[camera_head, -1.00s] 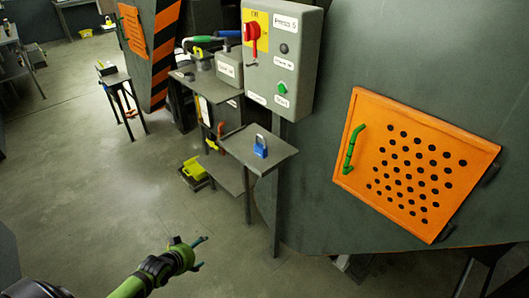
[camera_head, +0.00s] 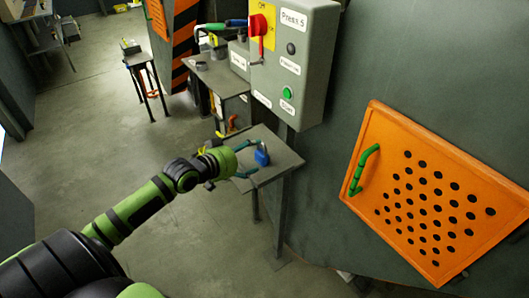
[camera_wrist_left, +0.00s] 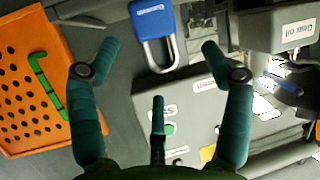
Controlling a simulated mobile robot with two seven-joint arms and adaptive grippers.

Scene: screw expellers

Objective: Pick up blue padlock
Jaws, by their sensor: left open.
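The blue padlock (camera_head: 262,158) stands on a small grey shelf (camera_head: 281,165) below the control box. My left gripper (camera_head: 245,159) reaches in from the left with its fingers open and pointing at the padlock. In the left wrist view, the padlock's blue body (camera_wrist_left: 152,20) is at the top centre, just beyond the teal fingertips of the gripper (camera_wrist_left: 161,50). Its silver shackle shows in the gap between the fingertips, and nothing is gripped. My right gripper is in neither view.
The grey control box (camera_head: 296,60) with a red switch and green button rises just behind the shelf. An orange perforated panel (camera_head: 430,190) with a green handle (camera_head: 362,168) is at the right. Another table with tools (camera_head: 215,75) stands behind. Open floor lies at the left.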

